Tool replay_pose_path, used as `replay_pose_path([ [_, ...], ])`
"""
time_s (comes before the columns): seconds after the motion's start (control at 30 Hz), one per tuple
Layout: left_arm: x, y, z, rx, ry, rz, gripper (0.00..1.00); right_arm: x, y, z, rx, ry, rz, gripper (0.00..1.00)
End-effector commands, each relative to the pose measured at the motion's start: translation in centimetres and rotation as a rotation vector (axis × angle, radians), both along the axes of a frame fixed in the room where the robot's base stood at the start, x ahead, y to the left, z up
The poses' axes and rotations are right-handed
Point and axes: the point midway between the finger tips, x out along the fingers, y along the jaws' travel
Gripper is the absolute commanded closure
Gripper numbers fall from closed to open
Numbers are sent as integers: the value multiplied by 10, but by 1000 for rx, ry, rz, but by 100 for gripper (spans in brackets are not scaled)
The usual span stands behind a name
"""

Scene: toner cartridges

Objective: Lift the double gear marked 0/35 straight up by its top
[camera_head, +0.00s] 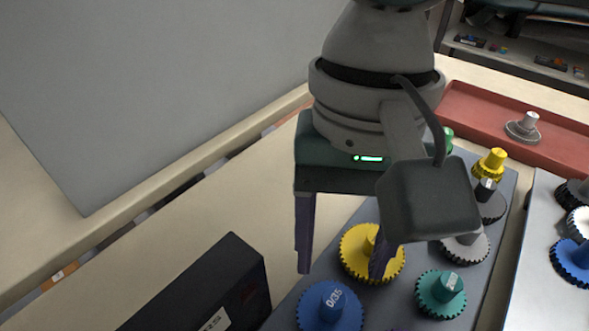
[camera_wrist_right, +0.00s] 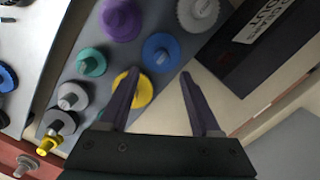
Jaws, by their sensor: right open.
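The blue double gear marked 0/35 (camera_head: 330,312) stands upright at the bottom of the head view, its marked top facing up. It also shows in the right wrist view (camera_wrist_right: 160,50), just beyond the fingertips. My right gripper (camera_head: 341,270) is open and empty, fingers pointing down, behind the blue gear in the head view. In the right wrist view its fingertips (camera_wrist_right: 160,73) are spread wide with nothing between them. One finger partly hides the yellow gear (camera_head: 355,255). My left gripper is not in view.
A teal gear (camera_head: 441,294) and grey gears (camera_head: 467,250) share the dark grey tray. A black box (camera_head: 215,290) stands left of the blue gear. A purple gear (camera_wrist_right: 122,20) and a light grey gear (camera_wrist_right: 198,12) stand close to it. A red tray (camera_head: 475,110) lies behind.

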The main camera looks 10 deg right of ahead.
Motion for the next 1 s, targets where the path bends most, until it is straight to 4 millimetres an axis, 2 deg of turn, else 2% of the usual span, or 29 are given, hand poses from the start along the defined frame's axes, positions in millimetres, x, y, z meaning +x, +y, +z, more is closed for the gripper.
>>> replay_pose_path([
  [0.17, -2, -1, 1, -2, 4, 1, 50, -4, 1, -15, 0, 1, 1, 36],
  [0.37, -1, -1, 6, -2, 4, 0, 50, -17, 7, -44, 0, 4, 0, 36],
  [0.5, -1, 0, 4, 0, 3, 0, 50, -17, 7, -60, 0, 1, 0, 36],
  [0.77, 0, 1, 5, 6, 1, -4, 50, -17, 7, -62, 1, -3, 1, 36],
  [1.0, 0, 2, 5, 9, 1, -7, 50, -17, 7, -62, 1, -3, 0, 62],
])
